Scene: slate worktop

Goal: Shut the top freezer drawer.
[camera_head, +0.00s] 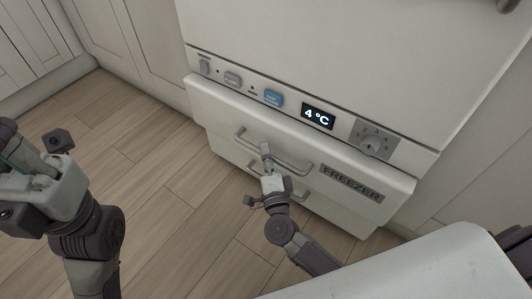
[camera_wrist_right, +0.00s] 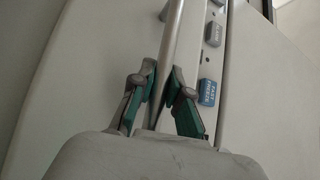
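The top freezer drawer (camera_head: 225,118) is white, with a FREEZER label on its front. It stands out a little beyond the lower drawer. Its bar handle (camera_head: 298,166) runs across the front and also shows in the right wrist view (camera_wrist_right: 173,40). My right gripper (camera_head: 266,150) is at this handle. In the wrist view the right gripper's fingers (camera_wrist_right: 165,75) lie on both sides of the bar, with the tips against it. My left gripper (camera_head: 15,150) is at the left edge, away from the freezer and partly cut off; its opening is unclear.
A control panel (camera_head: 292,107) with buttons, a 4°C display (camera_head: 318,116) and a dial (camera_head: 373,141) sits above the drawer. A lower drawer (camera_head: 330,210) is below, partly hidden by my right arm. Wooden floor (camera_head: 160,170) lies clear to the left.

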